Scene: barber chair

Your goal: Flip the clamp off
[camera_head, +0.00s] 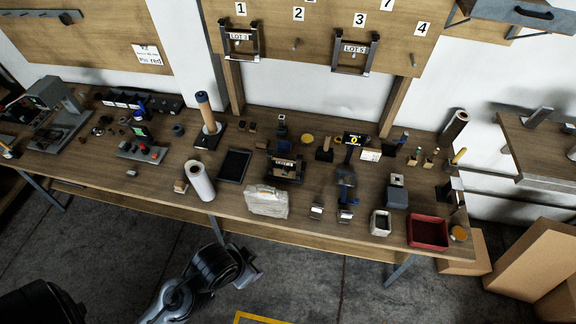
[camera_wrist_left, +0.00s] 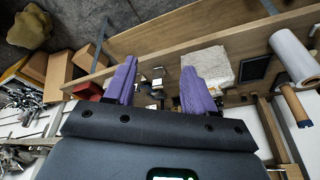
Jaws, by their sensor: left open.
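The likeliest clamp is a dark upright fixture (camera_head: 346,182) with blue parts, under a small yellow-lit display (camera_head: 355,140) on the right half of the bench. Its lever position is too small to tell. My left gripper (camera_wrist_left: 160,68) is open and empty in the left wrist view, with two purple fingers spread apart. In the head view my left arm is low in front of the bench, left of and apart from the fixture; the fingers cannot be made out there. My right gripper is not in view.
A pale wrapped block (camera_head: 267,202) and a white roll (camera_head: 199,181) stand near the bench's front edge. Two small metal pieces (camera_head: 317,210) (camera_head: 345,214) and a red tray (camera_head: 427,232) lie further right. Cardboard boxes (camera_head: 538,262) stand on the floor at right.

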